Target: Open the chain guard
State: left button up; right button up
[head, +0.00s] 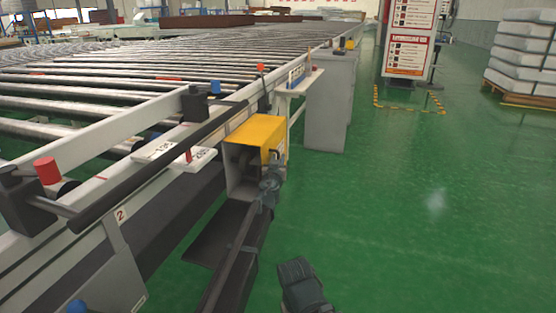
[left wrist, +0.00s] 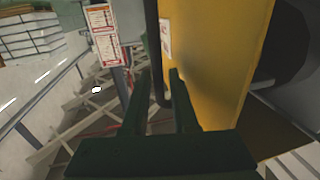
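The chain guard is a yellow cover (head: 258,132) on the side of the roller conveyor, with an open dark front facing me. My left gripper (head: 270,184) is at the guard's lower right, close to its side. In the left wrist view the yellow cover (left wrist: 225,60) fills the right, beside the right finger. The two dark fingers (left wrist: 160,100) stand apart, and a dark vertical bar shows beyond the gap. I cannot tell whether a finger touches the cover. A dark part of my right arm (head: 300,285) is low in the head view, and its fingers are not clear.
The roller conveyor (head: 150,75) runs along the left, with a dark bar (head: 160,165) along its edge. A grey cabinet (head: 330,105) stands beyond the guard. Stacked mattresses (head: 525,50) and a sign board (head: 410,38) are at the back right. The green floor at the right is clear.

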pick_arm(q)
grip_shut()
dwell(1.3)
